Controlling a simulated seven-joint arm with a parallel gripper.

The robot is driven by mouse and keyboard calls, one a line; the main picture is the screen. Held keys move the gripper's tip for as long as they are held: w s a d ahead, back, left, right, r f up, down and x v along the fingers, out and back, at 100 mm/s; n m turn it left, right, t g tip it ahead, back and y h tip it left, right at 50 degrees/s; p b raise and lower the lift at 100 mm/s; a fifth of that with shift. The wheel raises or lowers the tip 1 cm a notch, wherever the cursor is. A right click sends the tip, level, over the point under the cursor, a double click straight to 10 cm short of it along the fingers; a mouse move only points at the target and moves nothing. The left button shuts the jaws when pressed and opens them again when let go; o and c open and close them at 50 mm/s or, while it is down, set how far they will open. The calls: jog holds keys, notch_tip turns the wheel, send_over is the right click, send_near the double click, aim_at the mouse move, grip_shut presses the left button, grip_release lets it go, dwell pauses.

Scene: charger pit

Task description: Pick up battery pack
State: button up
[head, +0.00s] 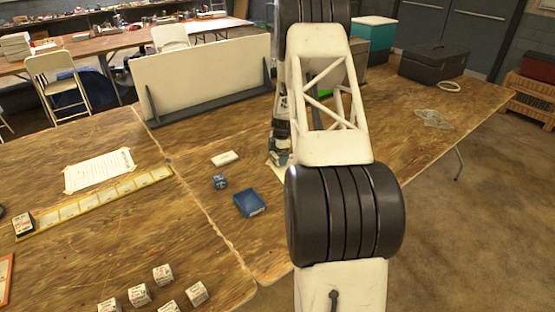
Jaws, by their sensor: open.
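My gripper (280,151) is over the right table, largely hidden behind my own arm. Its fingers are hard to make out; it is open. Near its lower end lies a pale sheet or card (274,170), partly hidden. No thing is clearly marked as the battery pack. Candidates are a flat dark blue box (249,204) and a small dark blue block (219,181), both left of my gripper on the table and apart from it.
Several white labelled cubes (139,295) sit at the front. A white block (225,158) and a paper sheet (98,170) lie on the tables (150,240). A white upright panel (205,75) stands behind. A dark case (433,62) and clear bag (432,119) are right.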

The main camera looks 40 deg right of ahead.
aim_at(277, 154)
jog(key=shift+c, duration=0.5)
jog(key=c, duration=1.1)
jog(key=shift+o, duration=0.2)
jog(key=shift+r, duration=0.15)
jog(key=shift+r, duration=0.4)
notch_tip(277, 154, up, 3)
jog(key=shift+s+f, duration=0.1)
jog(key=shift+f, duration=0.1)
jog(key=s+a, duration=0.2)
jog(key=s, duration=0.2)
jog(key=s+a+r, duration=0.1)
jog(key=s+a, duration=0.2)
jog(key=s, duration=0.2)
jog(key=s+a, duration=0.3)
jog(key=s, duration=0.1)
jog(key=shift+s+a+r, duration=0.1)
jog(key=shift+s+r, duration=0.05)
jog(key=shift+s, duration=0.1)
